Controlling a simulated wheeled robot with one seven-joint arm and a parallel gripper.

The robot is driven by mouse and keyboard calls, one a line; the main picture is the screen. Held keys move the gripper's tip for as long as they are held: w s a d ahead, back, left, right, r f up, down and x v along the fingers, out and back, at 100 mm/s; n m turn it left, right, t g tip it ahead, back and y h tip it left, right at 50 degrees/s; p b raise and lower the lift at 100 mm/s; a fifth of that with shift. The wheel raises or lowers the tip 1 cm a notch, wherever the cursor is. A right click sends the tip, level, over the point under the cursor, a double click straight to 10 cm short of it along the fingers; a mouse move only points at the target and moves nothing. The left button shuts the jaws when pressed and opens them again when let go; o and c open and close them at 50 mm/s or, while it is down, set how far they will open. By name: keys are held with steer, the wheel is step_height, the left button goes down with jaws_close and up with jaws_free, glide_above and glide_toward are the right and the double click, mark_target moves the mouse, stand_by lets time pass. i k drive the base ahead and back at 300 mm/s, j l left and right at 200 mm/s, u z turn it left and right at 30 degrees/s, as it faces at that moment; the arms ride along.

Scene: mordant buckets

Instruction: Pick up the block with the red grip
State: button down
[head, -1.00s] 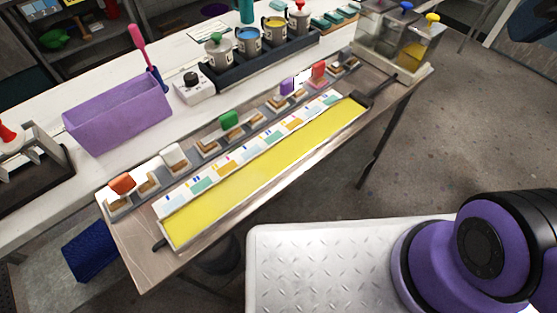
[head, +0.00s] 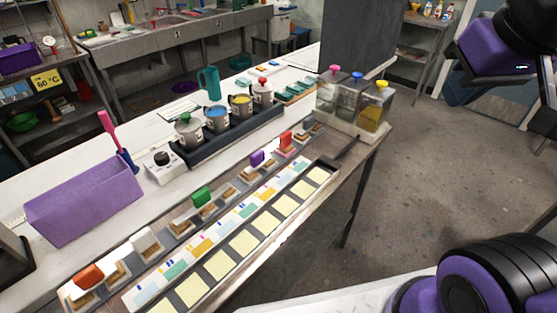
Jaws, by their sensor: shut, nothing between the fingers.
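The block with the red grip (head: 285,140) stands near the far right end of the grey rack in the head view. Its grip is coral red and upright, and the purple grip (head: 257,158) is just to its left. Further left along the rack are a green grip (head: 203,198), a white grip (head: 146,241) and an orange grip (head: 88,276). My purple and black arm shows at the upper right and lower right, well away from the rack. The fingers of my gripper do not show.
A purple bin (head: 85,208) stands behind the rack at left. A dark tray holds lidded pots (head: 217,121). Clear canisters (head: 371,110) with coloured knobs stand at the rack's right end. Pale yellow pads (head: 244,244) line the front. Open floor lies right of the table.

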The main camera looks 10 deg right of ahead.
mark_target(284, 140)
steer(key=i+l, duration=0.15)
steer(key=l, duration=0.3)
steer(key=i+l, duration=0.1)
steer(key=l, duration=0.3)
steer(key=i+l+u, duration=0.1)
steer(key=l+u, duration=0.35)
steer(key=l, duration=0.2)
steer(key=l+u, duration=0.45)
steer(key=l, duration=0.2)
steer(key=u, duration=0.9)
